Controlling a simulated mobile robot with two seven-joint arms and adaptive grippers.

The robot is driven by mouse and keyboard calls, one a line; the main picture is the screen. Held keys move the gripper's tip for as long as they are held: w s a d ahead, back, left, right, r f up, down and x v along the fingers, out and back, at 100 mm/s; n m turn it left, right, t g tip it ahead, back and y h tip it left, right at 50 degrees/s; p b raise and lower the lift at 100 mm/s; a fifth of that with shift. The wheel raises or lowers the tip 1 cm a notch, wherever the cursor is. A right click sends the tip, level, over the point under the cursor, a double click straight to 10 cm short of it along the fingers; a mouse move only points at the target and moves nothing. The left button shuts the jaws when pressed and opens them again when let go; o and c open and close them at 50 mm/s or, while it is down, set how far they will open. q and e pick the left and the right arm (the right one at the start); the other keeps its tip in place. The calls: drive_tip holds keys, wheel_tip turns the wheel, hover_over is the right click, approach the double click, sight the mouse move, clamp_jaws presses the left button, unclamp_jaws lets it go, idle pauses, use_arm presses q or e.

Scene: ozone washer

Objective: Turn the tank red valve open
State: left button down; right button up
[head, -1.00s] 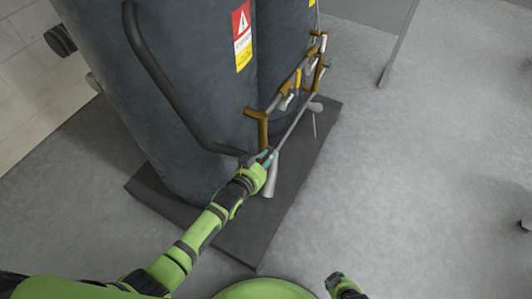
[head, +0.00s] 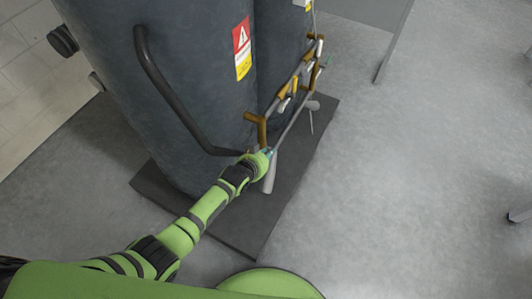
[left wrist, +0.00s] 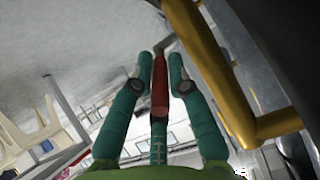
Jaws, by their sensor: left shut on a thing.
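The red valve handle (left wrist: 160,85) shows in the left wrist view, running lengthwise between the two teal fingers of my left gripper (left wrist: 160,72). The gripper is shut on it. In the head view, my left gripper (head: 269,153) is at the front low end of the tank's pipework, and the handle itself is hidden there. The dark grey tank (head: 190,90) stands just behind the gripper. My right gripper is not in view.
Brass pipes (head: 262,132) run along the tank front, and a yellow pipe (left wrist: 215,75) passes close to the gripper in the left wrist view. A grey post (head: 270,172) stands under the pipework on a dark base slab (head: 235,235).

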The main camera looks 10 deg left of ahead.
use_arm(q)
drive_tip(key=c, duration=1.2)
unclamp_jaws()
drive_tip(key=v, duration=1.2)
